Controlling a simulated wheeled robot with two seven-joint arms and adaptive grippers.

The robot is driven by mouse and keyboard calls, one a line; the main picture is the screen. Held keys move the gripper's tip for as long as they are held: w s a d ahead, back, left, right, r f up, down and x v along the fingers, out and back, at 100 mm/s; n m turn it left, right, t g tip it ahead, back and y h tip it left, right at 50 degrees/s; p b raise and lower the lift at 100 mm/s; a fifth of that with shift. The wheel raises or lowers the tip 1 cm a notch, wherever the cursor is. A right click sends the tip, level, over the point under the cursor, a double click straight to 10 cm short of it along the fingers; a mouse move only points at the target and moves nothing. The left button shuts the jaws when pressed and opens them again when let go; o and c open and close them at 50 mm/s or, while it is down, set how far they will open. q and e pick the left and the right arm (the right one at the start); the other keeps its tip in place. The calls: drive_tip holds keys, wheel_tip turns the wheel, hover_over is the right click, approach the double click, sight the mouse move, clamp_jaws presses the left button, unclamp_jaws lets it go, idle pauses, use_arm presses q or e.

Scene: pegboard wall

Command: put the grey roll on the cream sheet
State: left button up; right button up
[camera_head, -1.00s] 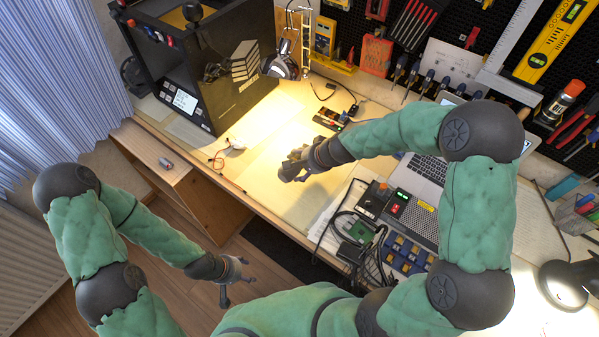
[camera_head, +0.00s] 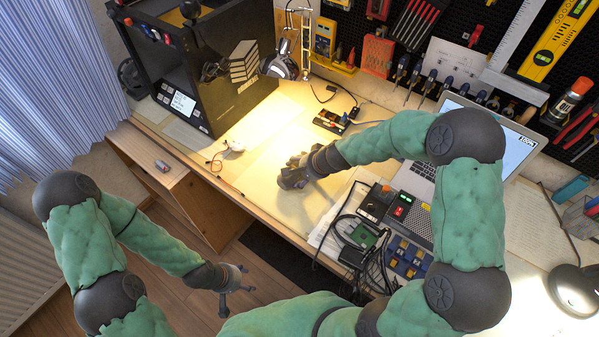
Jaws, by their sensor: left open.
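The grey roll (camera_head: 162,166) is a small cylinder lying on top of the low wooden cabinet at the left. The cream sheet (camera_head: 258,174) lies flat on the lit desk, left of my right gripper. My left gripper (camera_head: 238,287) is open and empty in front of the desk, over the floor, well apart from the roll. My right gripper (camera_head: 288,178) is over the desk at the sheet's right side. Its fingers point left and blur together, so I cannot tell how far they are apart or whether they touch the sheet.
The wooden cabinet (camera_head: 148,145) adjoins the desk's left front. A black box-shaped machine (camera_head: 235,95) stands at the back left. A white thing with a cable (camera_head: 236,145) lies near the sheet. Electronics with cables (camera_head: 365,235) and a laptop (camera_head: 424,169) crowd the desk's right.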

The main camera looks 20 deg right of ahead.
drive_tip(key=o, duration=1.4)
drive_tip(key=shift+f, duration=0.1)
drive_tip(key=shift+c, duration=0.2)
drive_tip(key=shift+r, duration=0.2)
drive_tip(key=p+v, duration=0.5)
drive_tip(key=v, duration=0.7)
drive_tip(key=shift+p, duration=0.35)
